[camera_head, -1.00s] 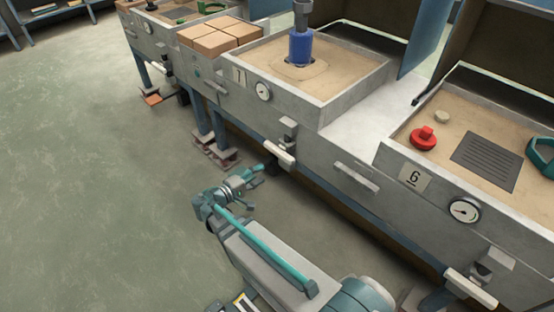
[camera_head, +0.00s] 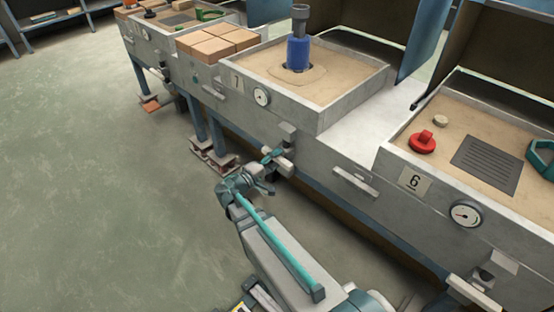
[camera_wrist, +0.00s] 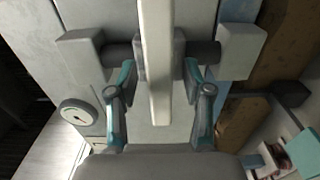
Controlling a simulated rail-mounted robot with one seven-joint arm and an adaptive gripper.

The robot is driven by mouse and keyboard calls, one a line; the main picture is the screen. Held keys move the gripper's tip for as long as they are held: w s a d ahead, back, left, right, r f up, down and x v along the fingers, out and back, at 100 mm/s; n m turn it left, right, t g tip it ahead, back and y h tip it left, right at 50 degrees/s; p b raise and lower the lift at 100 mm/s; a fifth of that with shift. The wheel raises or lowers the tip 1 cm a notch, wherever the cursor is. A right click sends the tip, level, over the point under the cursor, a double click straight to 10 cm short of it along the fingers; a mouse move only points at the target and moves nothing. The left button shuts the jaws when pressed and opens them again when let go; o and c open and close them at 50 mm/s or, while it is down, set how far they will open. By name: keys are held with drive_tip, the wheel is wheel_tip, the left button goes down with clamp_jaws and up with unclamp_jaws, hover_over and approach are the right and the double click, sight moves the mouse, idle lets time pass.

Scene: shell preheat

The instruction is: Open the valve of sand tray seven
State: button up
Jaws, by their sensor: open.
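Sand tray seven (camera_head: 345,92) is a grey box of sand with a "7" label (camera_head: 237,83) on its front. Below its gauge (camera_head: 262,97), the valve's pale lever handle (camera_head: 286,166) shows on the front, partly hidden by my gripper (camera_head: 268,165). In the wrist view, the handle (camera_wrist: 158,100) runs lengthwise between the two fingers of my gripper (camera_wrist: 158,68), in front of a dark horizontal pipe (camera_wrist: 206,52). The fingers are open, one on each side of the handle. I cannot tell whether either touches it.
A blue cylinder (camera_head: 298,53) stands in tray seven's sand. Tray six (camera_head: 513,232), with a red object (camera_head: 422,142) in its sand, is to the right. Tan bricks (camera_head: 217,42) lie to the left. Table legs (camera_head: 214,128) stand below. The floor (camera_head: 90,180) at left is open.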

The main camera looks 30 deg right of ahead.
drive_tip(key=shift+w+d, duration=0.15)
drive_tip(key=shift+d, duration=0.25)
clamp_jaws()
